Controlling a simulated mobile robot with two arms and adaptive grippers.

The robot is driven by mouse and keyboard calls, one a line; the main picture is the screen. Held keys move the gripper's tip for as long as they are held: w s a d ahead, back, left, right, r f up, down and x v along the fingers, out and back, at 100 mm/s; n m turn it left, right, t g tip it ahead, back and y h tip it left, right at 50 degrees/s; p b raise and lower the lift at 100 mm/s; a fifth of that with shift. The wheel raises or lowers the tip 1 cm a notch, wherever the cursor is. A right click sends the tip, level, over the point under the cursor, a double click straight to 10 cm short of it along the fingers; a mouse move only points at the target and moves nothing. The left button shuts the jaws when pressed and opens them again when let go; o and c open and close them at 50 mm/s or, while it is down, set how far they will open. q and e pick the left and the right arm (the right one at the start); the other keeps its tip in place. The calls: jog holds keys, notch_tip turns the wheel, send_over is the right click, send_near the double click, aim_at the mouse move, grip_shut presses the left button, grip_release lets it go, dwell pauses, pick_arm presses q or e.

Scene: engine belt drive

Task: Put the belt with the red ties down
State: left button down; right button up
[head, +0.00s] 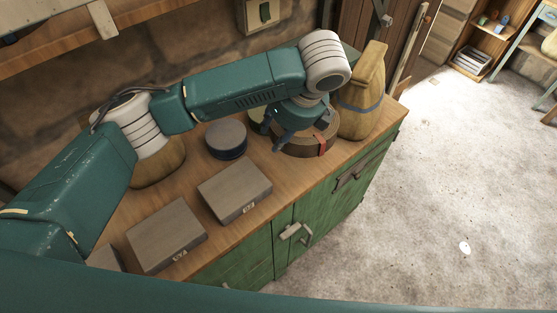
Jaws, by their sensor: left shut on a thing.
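The belt with the red ties (300,150) is a brown round coil at the right part of the wooden counter, with a red tie (322,143) showing on its front right side. My left gripper (296,138) reaches over it from above, pointing down, and is shut on its rim. The gripper hides part of the coil's top and left. The coil is at or very near the counter top; I cannot tell whether it touches. My right gripper is not in view.
A dark round coil (226,138) lies left of the gripper. A tan sack (362,100) stands close on the right. Flat grey boxes (235,188) (166,235) lie along the counter (220,235) front.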

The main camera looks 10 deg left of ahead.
pick_arm(q)
notch_tip(320, 180, down, 7)
jog(key=shift+r, duration=0.1)
jog(key=shift+w+f+p, duration=0.1)
jog(key=shift+f+p, duration=0.55)
jog(key=shift+f, duration=1.85)
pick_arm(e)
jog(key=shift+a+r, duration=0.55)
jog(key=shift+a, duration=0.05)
pick_arm(q)
jog(key=shift+f, duration=0.1)
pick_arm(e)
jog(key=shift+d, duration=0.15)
pick_arm(q)
jog(key=c, duration=1.2)
grip_release()
jog(key=shift+f, duration=0.1)
jog(key=shift+o, duration=0.2)
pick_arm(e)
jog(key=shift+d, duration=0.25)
